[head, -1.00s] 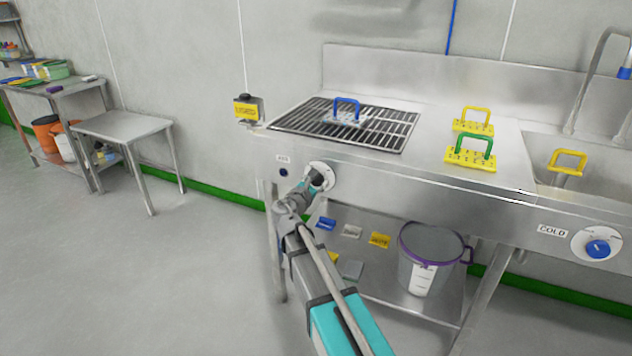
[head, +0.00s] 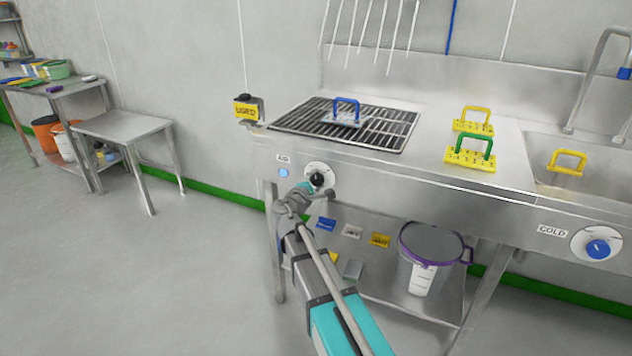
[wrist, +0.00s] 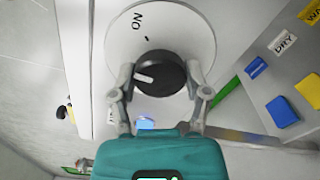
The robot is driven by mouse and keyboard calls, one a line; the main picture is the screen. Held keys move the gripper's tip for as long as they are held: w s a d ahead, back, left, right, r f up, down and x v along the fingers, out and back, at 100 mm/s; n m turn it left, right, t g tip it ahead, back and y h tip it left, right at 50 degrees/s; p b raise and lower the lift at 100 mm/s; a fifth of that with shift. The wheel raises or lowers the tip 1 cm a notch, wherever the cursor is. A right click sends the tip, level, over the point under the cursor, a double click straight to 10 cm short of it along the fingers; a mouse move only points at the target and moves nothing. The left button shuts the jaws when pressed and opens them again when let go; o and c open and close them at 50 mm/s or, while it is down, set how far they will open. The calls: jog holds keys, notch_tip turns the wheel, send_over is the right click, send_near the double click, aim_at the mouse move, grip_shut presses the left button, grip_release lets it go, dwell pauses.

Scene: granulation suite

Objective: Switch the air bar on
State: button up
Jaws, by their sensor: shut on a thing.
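The black knob (head: 317,179) sits on a white dial on the front panel, below the grated rack. In the wrist view the knob (wrist: 158,76) has a white pointer aimed to the left, and the dial (wrist: 175,25) shows the word ON at upper left. My gripper (wrist: 159,80) is shut on the knob, one finger at each side. It also shows in the head view (head: 312,189), partly covering the dial. The small indicator light (head: 284,173) left of the dial is lit blue. White streaks (head: 368,25) run down above the rack from the picture's top edge.
A blue-handled piece (head: 347,108) stands on the grated rack (head: 390,130). Yellow plates with handles lie to the right beside the sink. A second dial with a blue knob (head: 598,249) is marked COLD. A bucket (head: 425,280) stands on the shelf below.

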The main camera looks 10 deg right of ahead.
jog(key=m, duration=0.4)
jog(key=shift+m, duration=2)
jog(key=o, duration=1.1)
jog(key=shift+o, duration=0.2)
jog(key=shift+s, duration=0.1)
jog(key=v, duration=1.1)
jog(key=shift+s+a, duration=0.25)
jog(key=shift+s, duration=0.05)
